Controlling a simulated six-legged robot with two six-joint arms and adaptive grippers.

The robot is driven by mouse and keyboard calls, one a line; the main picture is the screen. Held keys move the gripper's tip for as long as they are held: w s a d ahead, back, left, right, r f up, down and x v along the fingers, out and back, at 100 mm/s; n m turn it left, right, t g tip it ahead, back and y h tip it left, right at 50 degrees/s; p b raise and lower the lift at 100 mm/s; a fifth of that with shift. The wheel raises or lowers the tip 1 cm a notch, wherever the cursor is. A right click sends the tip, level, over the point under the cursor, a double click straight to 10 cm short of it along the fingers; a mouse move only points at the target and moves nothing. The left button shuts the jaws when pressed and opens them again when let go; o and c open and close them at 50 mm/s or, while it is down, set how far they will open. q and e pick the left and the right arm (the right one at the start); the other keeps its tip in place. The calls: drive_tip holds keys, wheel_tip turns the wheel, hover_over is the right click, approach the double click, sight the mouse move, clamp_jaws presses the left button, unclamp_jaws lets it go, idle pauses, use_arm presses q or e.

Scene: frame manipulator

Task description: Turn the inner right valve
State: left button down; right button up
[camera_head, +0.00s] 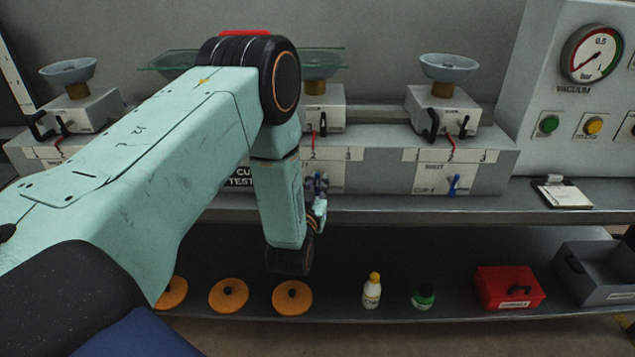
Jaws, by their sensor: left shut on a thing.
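My left arm comes in from the left and bends down in front of the bench. My left gripper (318,200) is at the bench's front face, below the third cup unit. It is shut on a small blue valve handle (316,183), the inner right valve, which the gripper partly hides. The valve's white label plate shows only in part behind my gripper. Another blue valve (454,185) sits further right on a plate with dark lettering, with nothing touching it. My right gripper is not in view.
Grey bowl-like cups stand on white boxes, one at far left (68,71) and one at right (449,68). A glass plate (325,58) lies behind my arm. Orange discs (292,298), bottles (372,291) and a red box (510,287) are on the lower shelf. A vacuum gauge (592,53) is at right.

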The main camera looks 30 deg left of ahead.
use_arm(q)
drive_tip(key=shift+m+p, duration=0.55)
drive_tip(key=shift+m, duration=0.15)
drive_tip(key=m+g+p, duration=0.1)
drive_tip(key=m+p, duration=0.1)
drive_tip(key=m, duration=0.1)
drive_tip(key=shift+d, duration=0.15)
drive_tip(key=m+p, duration=0.1)
drive_tip(key=m, duration=0.1)
drive_tip(key=m+g+p, duration=0.1)
drive_tip(key=m, duration=0.1)
drive_tip(key=shift+w+d+f, duration=0.1)
drive_tip(key=shift+d+f, duration=0.05)
drive_tip(key=shift+f, duration=0.05)
drive_tip(key=m+g+y+p, duration=0.1)
drive_tip(key=m, duration=0.2)
drive_tip(key=shift+f, duration=0.15)
drive_tip(key=shift+f+m+g+y, duration=0.1)
drive_tip(key=shift+m+g+y, duration=0.15)
drive_tip(key=shift+m, duration=0.75)
drive_tip(key=shift+f+m+g+y, duration=0.15)
drive_tip(key=shift+m+y, duration=0.1)
drive_tip(key=shift+m, duration=0.75)
drive_tip(key=c, duration=1.3)
unclamp_jaws()
drive_tip(key=shift+w+r, duration=0.1)
drive_tip(key=shift+c, duration=0.2)
